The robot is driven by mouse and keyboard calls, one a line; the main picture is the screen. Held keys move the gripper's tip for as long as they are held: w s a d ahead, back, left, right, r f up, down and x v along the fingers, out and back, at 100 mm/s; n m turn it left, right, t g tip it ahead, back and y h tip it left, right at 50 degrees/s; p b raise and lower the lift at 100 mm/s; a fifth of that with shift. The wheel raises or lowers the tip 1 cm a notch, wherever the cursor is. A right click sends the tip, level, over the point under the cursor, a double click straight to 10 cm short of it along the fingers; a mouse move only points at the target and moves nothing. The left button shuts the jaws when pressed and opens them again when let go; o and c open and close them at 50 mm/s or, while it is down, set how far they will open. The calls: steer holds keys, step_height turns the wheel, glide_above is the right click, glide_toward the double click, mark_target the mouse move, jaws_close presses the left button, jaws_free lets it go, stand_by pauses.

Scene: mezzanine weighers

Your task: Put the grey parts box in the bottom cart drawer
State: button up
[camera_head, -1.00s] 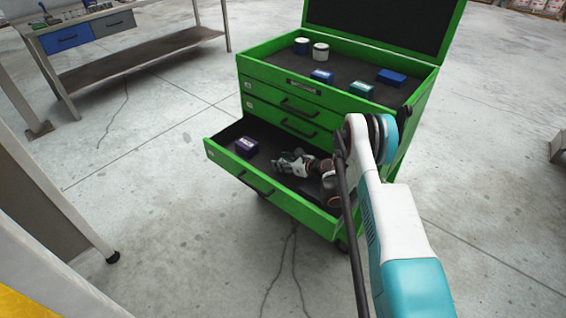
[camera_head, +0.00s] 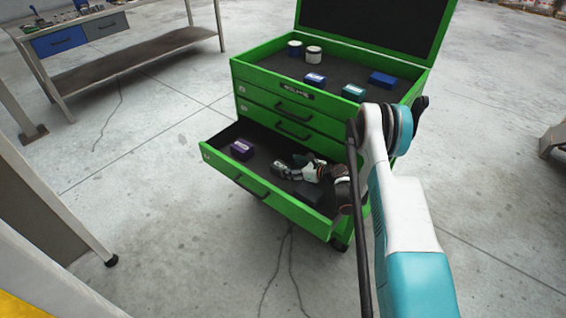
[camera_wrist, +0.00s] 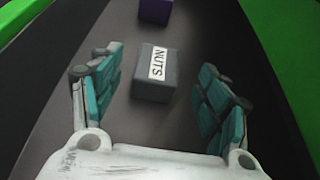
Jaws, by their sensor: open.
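The grey parts box (camera_wrist: 154,84), with a white "NUTS" label, lies on the dark floor of the open bottom drawer (camera_head: 256,192) of the green cart. In the head view the dark box (camera_head: 311,193) shows just in front of my gripper (camera_head: 290,171), inside the drawer. In the wrist view my gripper (camera_wrist: 160,92) is open, with teal finger pads on both sides of the box and gaps between. A purple box (camera_head: 242,149) sits near the drawer's left end; its edge also shows in the wrist view (camera_wrist: 155,11).
The upper drawers of the cart are shut. Its top tray (camera_head: 262,66) holds two round tins (camera_head: 313,54) and several small boxes (camera_head: 383,80) under a raised lid. A workbench (camera_head: 130,60) stands at back left. Grey floor lies clear around the cart.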

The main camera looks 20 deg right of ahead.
steer(key=p+v, duration=0.1)
steer(key=v, duration=0.3)
steer(key=shift+c, duration=0.4)
stand_by(0.9)
